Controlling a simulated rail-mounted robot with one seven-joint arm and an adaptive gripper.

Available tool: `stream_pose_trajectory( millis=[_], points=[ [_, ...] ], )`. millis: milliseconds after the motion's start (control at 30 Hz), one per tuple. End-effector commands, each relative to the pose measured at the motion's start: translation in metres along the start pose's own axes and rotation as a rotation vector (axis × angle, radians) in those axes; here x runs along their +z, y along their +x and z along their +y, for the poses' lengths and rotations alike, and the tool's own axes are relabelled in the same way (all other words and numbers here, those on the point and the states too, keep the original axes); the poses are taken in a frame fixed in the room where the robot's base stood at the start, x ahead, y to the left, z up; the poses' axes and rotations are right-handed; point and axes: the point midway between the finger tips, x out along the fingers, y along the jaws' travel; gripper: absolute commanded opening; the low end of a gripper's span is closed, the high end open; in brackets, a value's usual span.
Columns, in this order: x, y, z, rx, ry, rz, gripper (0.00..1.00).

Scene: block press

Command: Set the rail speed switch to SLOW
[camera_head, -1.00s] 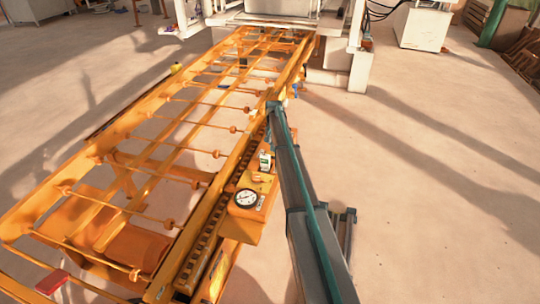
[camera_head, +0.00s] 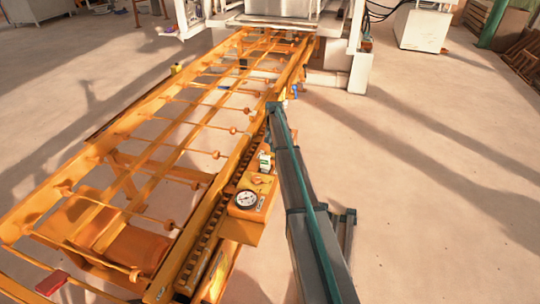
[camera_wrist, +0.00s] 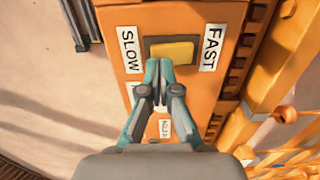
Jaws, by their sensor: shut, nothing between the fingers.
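The rail speed switch shows in the wrist view as a yellow rocker (camera_wrist: 172,51) in a dark frame on an orange box. The SLOW label (camera_wrist: 129,50) is on its left and the FAST label (camera_wrist: 211,47) on its right. I cannot tell which side is pressed. My gripper (camera_wrist: 159,66) is shut and empty. Its fingertips overlap the lower left part of the switch in the picture, towards the SLOW side. Whether they touch it is not clear. In the head view my arm hides the gripper and the switch.
A long orange roller frame (camera_head: 232,165) runs up the left in the head view. An orange box with a round gauge (camera_head: 246,199) stands beside my arm. In the wrist view, orange rails lie right of the switch. Open floor (camera_head: 430,200) lies to the right.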

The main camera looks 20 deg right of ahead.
Motion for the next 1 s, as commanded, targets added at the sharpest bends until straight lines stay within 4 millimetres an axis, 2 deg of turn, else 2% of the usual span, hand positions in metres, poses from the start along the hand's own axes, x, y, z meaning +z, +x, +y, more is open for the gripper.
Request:
stream_pose_trajectory(
  millis=[1000],
  points=[
    [0.0,0.0085,0.0,0.0,0.0,0.0,0.0]
  ],
)
